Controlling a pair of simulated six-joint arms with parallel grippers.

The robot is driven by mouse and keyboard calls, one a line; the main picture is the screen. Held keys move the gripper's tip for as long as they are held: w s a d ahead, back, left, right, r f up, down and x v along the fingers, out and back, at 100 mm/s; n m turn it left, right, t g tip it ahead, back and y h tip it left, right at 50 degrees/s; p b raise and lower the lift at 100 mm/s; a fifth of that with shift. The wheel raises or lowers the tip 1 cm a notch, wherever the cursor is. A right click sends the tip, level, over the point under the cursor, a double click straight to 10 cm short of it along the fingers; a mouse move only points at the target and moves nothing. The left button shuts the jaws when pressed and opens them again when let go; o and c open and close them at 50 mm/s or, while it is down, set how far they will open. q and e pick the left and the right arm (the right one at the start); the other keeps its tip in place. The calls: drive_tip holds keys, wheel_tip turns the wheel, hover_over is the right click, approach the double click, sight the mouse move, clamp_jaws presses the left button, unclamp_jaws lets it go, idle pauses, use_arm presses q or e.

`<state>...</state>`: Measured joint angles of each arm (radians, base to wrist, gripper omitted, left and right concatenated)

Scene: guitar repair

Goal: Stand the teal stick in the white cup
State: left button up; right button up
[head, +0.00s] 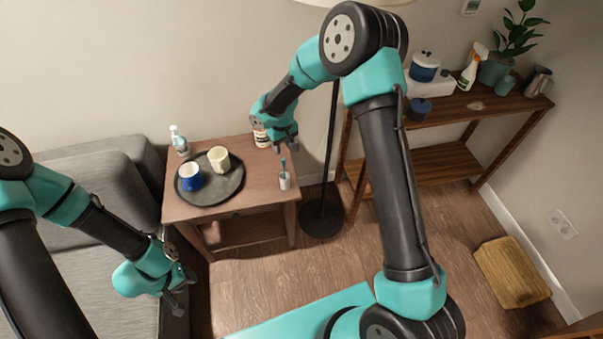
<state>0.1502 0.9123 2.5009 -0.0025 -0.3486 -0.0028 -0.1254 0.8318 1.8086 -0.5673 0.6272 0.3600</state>
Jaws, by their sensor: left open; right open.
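The small white cup (285,184) stands near the right edge of the small wooden table. The teal stick (283,165) is upright, with its lower end appearing to be inside the white cup. My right gripper (287,147) is open just above and behind the stick's top; I cannot tell whether they touch. My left gripper (180,290) is open and empty, low at the left by the grey sofa, well away from the cup.
On the wooden table (235,216), a dark round tray (212,196) holds a blue cup (190,178) and a cream cup (219,160). A pump bottle (179,142) and a white jar (261,138) stand behind. A lamp pole (328,150) rises right of the table.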

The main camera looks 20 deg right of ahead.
drive_tip(key=s+d+f+m+y, duration=0.1)
drive_tip(key=s+f, duration=0.3)
drive_tip(key=s, duration=0.5)
drive_tip(key=s+d+f+m+y, duration=0.1)
drive_tip(key=s+f, duration=0.4)
drive_tip(key=s, duration=0.5)
drive_tip(key=s+d+f+m+y, duration=0.1)
drive_tip(key=s+f+m, duration=0.1)
drive_tip(key=s+f, duration=0.3)
drive_tip(key=s, duration=0.4)
drive_tip(key=shift+s+d+m+t, duration=0.3)
drive_tip(key=shift+s+d+t, duration=0.1)
drive_tip(key=shift+f, duration=0.1)
